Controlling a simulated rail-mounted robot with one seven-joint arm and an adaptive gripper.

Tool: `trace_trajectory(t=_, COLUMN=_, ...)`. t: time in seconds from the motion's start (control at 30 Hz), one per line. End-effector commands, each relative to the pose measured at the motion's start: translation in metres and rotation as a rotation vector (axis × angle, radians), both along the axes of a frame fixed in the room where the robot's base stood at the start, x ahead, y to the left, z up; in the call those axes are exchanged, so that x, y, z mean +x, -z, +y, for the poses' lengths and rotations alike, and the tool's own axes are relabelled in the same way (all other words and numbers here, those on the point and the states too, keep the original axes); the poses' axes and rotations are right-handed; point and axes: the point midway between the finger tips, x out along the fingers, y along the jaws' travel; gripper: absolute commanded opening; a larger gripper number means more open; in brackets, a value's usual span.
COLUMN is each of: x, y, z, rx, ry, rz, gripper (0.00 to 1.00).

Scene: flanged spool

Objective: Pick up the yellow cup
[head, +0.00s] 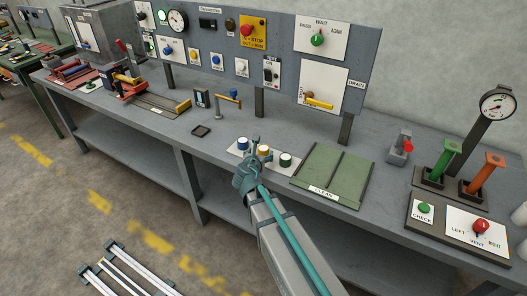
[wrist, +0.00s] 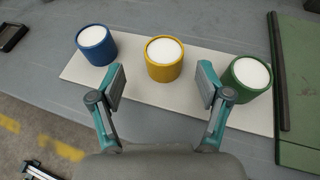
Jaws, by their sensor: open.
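The yellow cup (wrist: 164,66) stands upright on a white board (wrist: 188,99) in the wrist view, between a blue cup (wrist: 97,48) on the left and a green cup (wrist: 247,80) on the right. All three show white tops. In the head view the yellow cup (head: 264,150) is partly hidden by my arm. My gripper (wrist: 160,86) is open and empty. Its fingers show on either side of the yellow cup's near side, and the right finger overlaps the green cup's edge in the picture. I cannot tell how far above the board the fingertips are.
A green mat (head: 333,175) marked CLEAN lies right of the cups. A control panel (head: 290,50) stands behind. Levers and a gauge (head: 497,105) stand at the right. The bench's front edge is near my gripper.

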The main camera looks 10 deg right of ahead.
Motion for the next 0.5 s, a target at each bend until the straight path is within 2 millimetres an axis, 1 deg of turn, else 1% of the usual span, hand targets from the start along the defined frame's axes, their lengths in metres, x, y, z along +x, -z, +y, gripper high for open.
trace_trajectory(t=0.2, x=0.027, y=0.005, z=-0.016, rx=-0.001, ry=0.003, rz=0.001, gripper=0.77)
trace_trajectory(t=0.3, x=0.037, y=0.010, z=-0.020, rx=0.000, ry=0.002, rz=0.001, gripper=0.77)
trace_trajectory(t=0.5, x=0.039, y=0.013, z=-0.022, rx=0.000, ry=0.000, rz=0.000, gripper=0.77)
